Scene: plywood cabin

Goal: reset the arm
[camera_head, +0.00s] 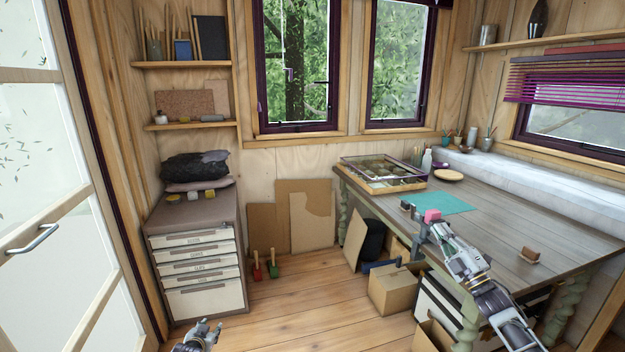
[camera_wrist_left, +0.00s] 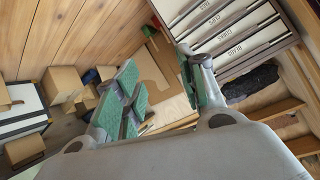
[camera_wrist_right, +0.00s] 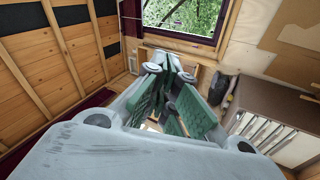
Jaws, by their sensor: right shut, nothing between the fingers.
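My left gripper (camera_head: 205,332) shows at the bottom edge of the head view, low in front of the drawer cabinet. In the left wrist view its green-padded fingers (camera_wrist_left: 158,88) are spread apart with nothing between them. My right arm comes in from the lower right of the head view, and its gripper (camera_head: 418,218) is over the near-left part of the desk (camera_head: 500,222). In the right wrist view its fingers (camera_wrist_right: 172,100) are together and hold nothing.
A grey drawer cabinet (camera_head: 200,262) stands at left, beside a glazed door (camera_head: 50,200). The middle floor (camera_head: 300,305) is clear.

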